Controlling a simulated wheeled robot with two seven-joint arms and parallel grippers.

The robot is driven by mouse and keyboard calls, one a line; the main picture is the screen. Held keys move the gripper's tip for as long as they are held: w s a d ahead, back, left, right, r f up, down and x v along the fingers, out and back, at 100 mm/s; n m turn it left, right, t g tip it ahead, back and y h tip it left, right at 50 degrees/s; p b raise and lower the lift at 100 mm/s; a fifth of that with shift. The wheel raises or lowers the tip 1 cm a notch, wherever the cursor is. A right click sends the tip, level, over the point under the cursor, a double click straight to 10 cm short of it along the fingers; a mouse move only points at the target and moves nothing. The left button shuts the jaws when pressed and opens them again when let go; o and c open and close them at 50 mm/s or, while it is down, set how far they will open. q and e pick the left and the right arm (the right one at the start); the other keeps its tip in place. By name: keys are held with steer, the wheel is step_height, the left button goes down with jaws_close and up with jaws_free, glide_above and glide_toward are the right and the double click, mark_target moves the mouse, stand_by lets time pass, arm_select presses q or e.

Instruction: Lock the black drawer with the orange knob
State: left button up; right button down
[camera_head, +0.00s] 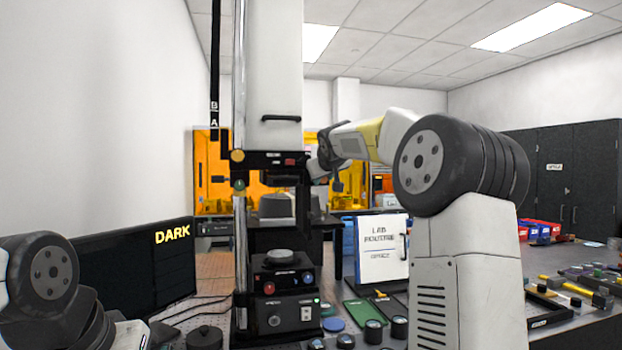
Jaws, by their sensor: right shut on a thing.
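The black drawer (262,160) is a dark unit across the tall instrument column, with a small red mark near its right end. The orange knob (237,156) is round and sits at the drawer's left end, with nothing over it. My right gripper (309,168) is small and dark at the drawer's right end, at the end of my arm reaching in from the right. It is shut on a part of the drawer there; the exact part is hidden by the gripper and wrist. Only a joint of my left arm shows at lower left; its gripper is out of view.
A green knob (239,186) sits below the orange one. A control box (290,315) with buttons stands at the column's foot. A monitor (130,265) reading DARK is at left. A white lab binder (382,248) and several small parts are on the bench at right.

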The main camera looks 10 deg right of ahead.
steer(key=shift+a+n+h, duration=0.1)
steer(key=shift+n+h, duration=0.4)
steer(key=shift+n, duration=0.3)
steer(key=c, duration=1.1)
jaws_free()
steer(key=shift+o, duration=0.2)
steer(key=shift+s, duration=0.1)
steer(key=v, duration=0.7)
steer(key=shift+s, duration=0.3)
steer(key=shift+a, duration=0.1)
